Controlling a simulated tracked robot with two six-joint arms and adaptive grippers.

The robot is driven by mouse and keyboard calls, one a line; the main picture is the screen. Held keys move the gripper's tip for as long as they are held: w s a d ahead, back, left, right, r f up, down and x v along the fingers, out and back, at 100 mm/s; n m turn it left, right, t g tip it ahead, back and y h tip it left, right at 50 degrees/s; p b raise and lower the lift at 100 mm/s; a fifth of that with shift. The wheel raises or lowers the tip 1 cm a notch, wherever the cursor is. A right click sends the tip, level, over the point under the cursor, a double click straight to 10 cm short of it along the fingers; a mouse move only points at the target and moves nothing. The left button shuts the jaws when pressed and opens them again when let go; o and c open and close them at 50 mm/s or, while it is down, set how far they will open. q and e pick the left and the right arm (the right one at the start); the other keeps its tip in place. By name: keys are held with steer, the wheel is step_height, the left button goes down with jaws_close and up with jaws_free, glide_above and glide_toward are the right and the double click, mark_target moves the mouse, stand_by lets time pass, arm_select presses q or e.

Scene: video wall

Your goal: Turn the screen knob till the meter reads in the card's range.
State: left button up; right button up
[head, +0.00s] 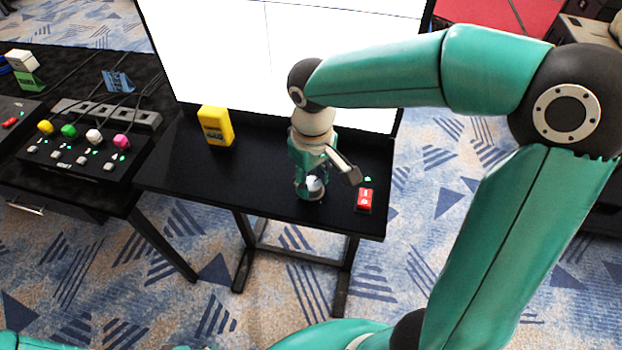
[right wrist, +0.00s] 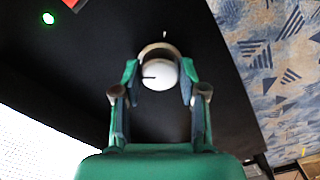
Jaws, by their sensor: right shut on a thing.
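The white round knob (head: 314,187) stands on the black table in front of the large screen. In the right wrist view the knob (right wrist: 163,74) shows a short dark mark pointing left and a brownish ring around its far side. My right gripper (head: 312,184) reaches down over the knob and is shut on it, one finger on each side. A yellow upright box (head: 216,126), possibly the meter, stands at the table's left; its reading is too small to make out. I cannot make out the card. My left gripper is out of view.
A red switch (head: 365,200) with a green light sits right of the knob. The white screen (head: 240,50) rises behind the table (head: 190,180). A left table holds a black panel with several coloured knobs (head: 75,150). The table between yellow box and knob is clear.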

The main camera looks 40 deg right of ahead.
mark_target(312, 183)
steer(key=o, duration=1.1)
steer(key=shift+o, duration=0.2)
steer(key=shift+r, duration=0.1)
step_height(312, 183, up, 12)
